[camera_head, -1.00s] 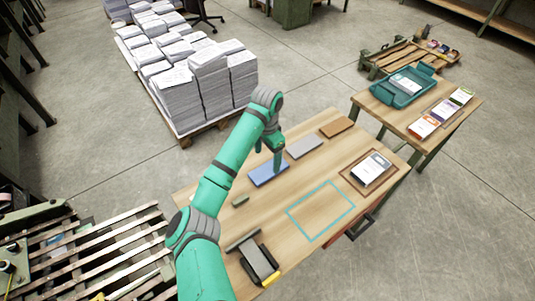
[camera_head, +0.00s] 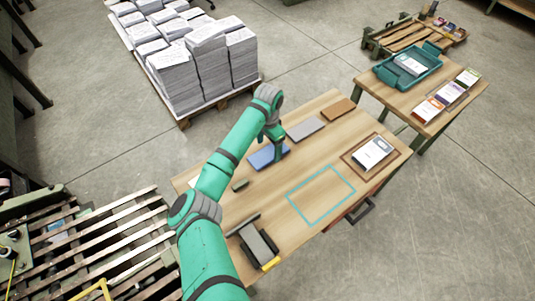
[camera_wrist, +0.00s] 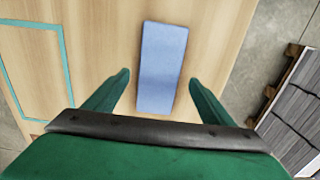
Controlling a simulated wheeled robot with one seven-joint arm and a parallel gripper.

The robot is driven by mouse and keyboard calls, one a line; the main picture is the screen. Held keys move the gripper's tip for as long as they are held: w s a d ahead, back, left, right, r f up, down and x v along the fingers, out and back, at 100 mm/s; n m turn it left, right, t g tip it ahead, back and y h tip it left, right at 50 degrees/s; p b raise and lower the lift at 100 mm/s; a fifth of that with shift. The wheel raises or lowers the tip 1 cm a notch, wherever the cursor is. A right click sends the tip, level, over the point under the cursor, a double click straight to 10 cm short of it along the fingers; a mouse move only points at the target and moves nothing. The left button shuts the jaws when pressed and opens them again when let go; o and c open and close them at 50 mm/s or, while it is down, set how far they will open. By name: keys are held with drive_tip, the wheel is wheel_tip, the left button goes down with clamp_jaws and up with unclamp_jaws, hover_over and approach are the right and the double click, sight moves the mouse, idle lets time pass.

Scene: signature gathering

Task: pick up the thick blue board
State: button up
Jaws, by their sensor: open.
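The blue board (camera_head: 268,157) lies flat on the wooden table near its back edge. In the wrist view the blue board (camera_wrist: 162,62) runs lengthwise between my two open fingers, its lower end between the fingertips. My gripper (camera_head: 277,150) hangs over the right part of the board in the head view. It also shows in the wrist view (camera_wrist: 158,85), open, with a gap on both sides of the board. I cannot tell how high the fingertips are above the table.
A grey board (camera_head: 305,129) and a brown board (camera_head: 338,110) lie right of the blue one. A small dark block (camera_head: 240,186) lies to its left. A teal outline (camera_head: 320,195) marks bare tabletop. A tray with a book (camera_head: 374,151) sits at the right. Paper stacks (camera_head: 205,60) stand behind.

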sight(269, 154)
drive_tip(key=shift+d+f, duration=0.1)
drive_tip(key=shift+f, duration=1.1)
drive_tip(key=shift+s, duration=0.15)
drive_tip(key=c, duration=1.2)
drive_tip(key=shift+r, duration=0.15)
